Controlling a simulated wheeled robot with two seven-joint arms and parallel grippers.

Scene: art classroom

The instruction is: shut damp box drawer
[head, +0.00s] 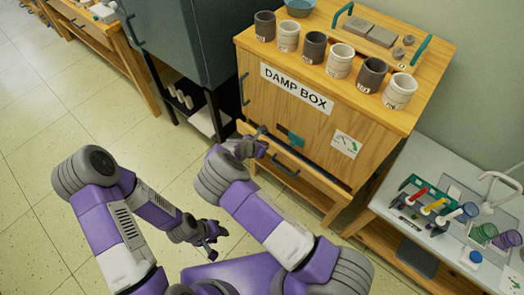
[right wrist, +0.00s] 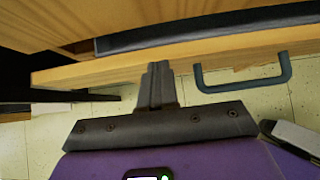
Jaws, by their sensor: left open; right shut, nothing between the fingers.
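The wooden damp box (head: 262,105) stands at the back, with a "DAMP BOX" label on its front. Its low drawer (head: 318,187) stands slightly out, with a dark strip between its front and the cabinet. The drawer front (right wrist: 215,48) and its blue-grey bar handle (right wrist: 245,85) also show in the right wrist view. My right gripper (head: 260,143) is shut and empty at the left part of the drawer. In the right wrist view its fingertips (right wrist: 158,68) overlap the drawer front, left of the handle; I cannot tell if they touch. My left gripper (head: 212,242) is open and empty, low over the floor.
Several dark and white cups (head: 340,60) and a wooden tray (head: 413,57) stand on the damp box. A dark cabinet (head: 175,40) is to the left. A sink counter (head: 400,215) with tools and cups is to the right. The floor (head: 50,130) at left is clear.

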